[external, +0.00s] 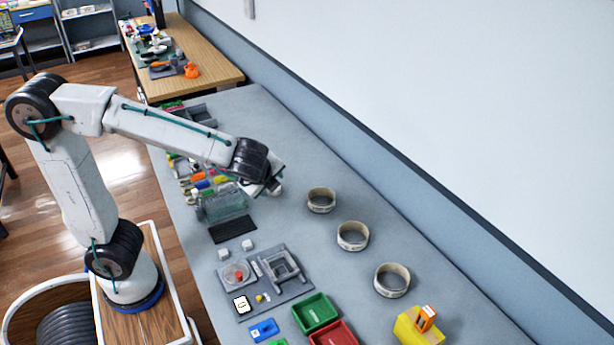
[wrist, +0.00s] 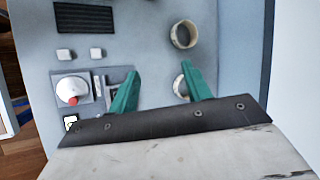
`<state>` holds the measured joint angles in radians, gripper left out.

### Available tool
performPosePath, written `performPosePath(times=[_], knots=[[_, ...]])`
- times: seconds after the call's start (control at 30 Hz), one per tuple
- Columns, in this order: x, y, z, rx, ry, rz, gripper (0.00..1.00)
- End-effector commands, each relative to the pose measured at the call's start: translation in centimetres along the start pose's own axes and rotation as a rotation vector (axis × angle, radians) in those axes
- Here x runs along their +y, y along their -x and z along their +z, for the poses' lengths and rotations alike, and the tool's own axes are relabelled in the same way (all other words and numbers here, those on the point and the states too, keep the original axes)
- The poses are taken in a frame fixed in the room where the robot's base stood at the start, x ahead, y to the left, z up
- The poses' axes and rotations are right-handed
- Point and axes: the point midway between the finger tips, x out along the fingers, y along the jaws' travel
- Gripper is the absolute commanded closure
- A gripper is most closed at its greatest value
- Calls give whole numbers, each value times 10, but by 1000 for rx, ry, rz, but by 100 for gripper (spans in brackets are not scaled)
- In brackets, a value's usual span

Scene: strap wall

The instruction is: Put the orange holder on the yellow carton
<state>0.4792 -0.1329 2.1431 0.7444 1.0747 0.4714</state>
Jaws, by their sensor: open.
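The yellow carton (external: 408,331) stands at the lower right of the external view, near the front end of the grey table. A small orange holder (external: 427,318) with a pale slot rests on top of it, slightly tilted in the picture. My gripper (external: 274,188) hangs over the table's middle, well away from both. In the wrist view my gripper (wrist: 160,70) has its two green fingers spread apart with nothing between them. The carton and the holder are not in the wrist view.
Three pale rings (external: 352,236) stand in a row along the wall side. A grey fixture plate (external: 265,285), a green bin (external: 316,312) and a red bin (external: 334,334) lie on the table's near side. Two white cubes (external: 248,245) sit nearby. Clutter fills the far end.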

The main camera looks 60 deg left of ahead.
Motion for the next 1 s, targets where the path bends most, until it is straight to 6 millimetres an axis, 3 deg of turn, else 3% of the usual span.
performPosePath(times=[0.03,0.1,0.2,0.33,0.5,0.67,1.0], knots=[[18,0,36,0,138,63,51],[48,1,72,3,331,159,51],[96,5,112,7,604,292,51],[154,14,139,16,919,445,51],[203,23,147,29,1190,583,51],[220,27,145,36,1284,637,51],[220,27,145,36,1287,640,51]])
